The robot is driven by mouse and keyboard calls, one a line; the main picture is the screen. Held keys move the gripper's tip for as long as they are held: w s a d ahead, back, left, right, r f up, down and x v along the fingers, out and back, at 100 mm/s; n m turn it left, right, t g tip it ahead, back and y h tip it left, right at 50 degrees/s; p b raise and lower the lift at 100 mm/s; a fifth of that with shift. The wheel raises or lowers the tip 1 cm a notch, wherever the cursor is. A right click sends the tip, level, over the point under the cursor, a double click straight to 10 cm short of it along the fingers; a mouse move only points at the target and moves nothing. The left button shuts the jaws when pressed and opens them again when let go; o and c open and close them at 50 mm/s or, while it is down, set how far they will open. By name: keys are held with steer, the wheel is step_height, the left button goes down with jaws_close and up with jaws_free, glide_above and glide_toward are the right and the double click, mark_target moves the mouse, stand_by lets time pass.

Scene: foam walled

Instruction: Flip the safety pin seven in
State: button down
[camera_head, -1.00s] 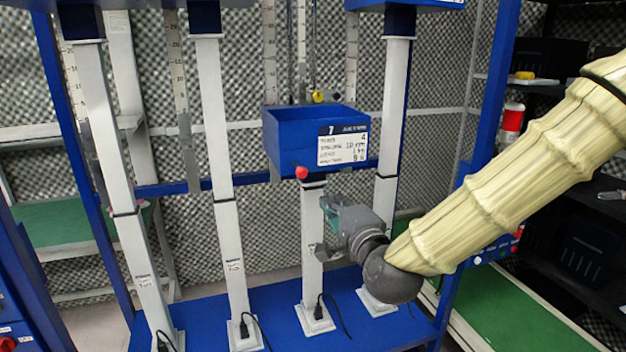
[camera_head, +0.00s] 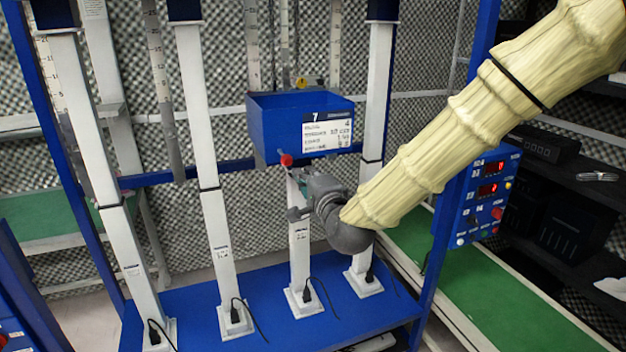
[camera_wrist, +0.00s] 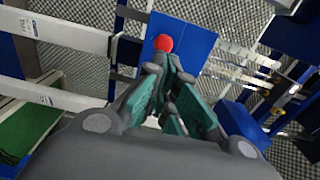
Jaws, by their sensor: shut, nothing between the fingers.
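The blue box labelled 7 (camera_head: 262,128) sits on top of a white column. A red round knob (camera_head: 286,160), which I take as safety pin seven, sticks out at the box's lower front edge. My gripper (camera_head: 297,181) is just below and slightly right of the knob, in front of the column. In the wrist view the red knob (camera_wrist: 163,43) shows just beyond my gripper's fingertips (camera_wrist: 167,62). The fingers, with teal pads, are shut and empty. I cannot tell whether a fingertip touches the knob.
Several white columns, such as one at the left (camera_head: 205,180), stand on the blue base (camera_head: 270,325). Black cables lie at their feet. A control panel with red displays (camera_head: 487,195) is on the right post. A green surface (camera_head: 520,300) lies at the right.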

steer(key=p+x, duration=0.1)
steer(key=x, duration=0.4)
steer(key=shift+w+a, duration=0.1)
steer(key=shift+w, duration=0.2)
